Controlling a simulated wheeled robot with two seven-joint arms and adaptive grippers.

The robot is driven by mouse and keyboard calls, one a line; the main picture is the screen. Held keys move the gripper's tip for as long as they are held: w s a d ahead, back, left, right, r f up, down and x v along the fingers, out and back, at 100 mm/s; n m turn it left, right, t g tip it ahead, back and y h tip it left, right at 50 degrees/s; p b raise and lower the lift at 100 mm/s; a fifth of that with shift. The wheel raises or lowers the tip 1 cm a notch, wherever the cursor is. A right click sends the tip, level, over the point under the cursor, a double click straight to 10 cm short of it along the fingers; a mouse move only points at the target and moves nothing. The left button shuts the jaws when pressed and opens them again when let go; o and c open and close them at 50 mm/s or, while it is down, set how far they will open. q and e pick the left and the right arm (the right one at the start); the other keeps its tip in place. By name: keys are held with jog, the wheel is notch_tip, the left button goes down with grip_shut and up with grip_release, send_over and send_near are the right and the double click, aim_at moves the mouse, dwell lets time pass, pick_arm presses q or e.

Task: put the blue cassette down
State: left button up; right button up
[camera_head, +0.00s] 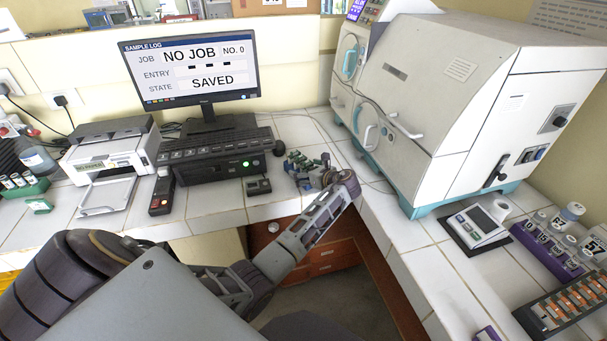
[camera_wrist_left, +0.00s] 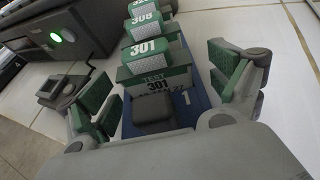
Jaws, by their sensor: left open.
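The blue cassette (camera_wrist_left: 190,122) stands on the white tiled counter and carries several green-and-white labelled tubes, two reading 301 and 308. Its front has a green TEST 301 label and a dark block-shaped grip. In the head view the cassette's tubes (camera_head: 303,160) show just beyond my left gripper (camera_head: 318,176), right of the black desktop unit. In the left wrist view my left gripper (camera_wrist_left: 165,92) is open, with green-padded fingers on either side of the cassette's near end and gaps beside it. My right gripper is not in view.
The black desktop unit (camera_head: 222,165) and a small black device (camera_head: 258,187) stand left of the cassette. The white incubator (camera_head: 450,100) stands to the right. A scale (camera_head: 478,225), a purple rack (camera_head: 545,250) and an orange-filled rack (camera_head: 570,305) are further right. Bare tile lies right of the cassette.

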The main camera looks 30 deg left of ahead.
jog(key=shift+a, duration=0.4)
pick_arm(q)
jog(key=c, duration=0.9)
jog(key=shift+c, duration=1.2)
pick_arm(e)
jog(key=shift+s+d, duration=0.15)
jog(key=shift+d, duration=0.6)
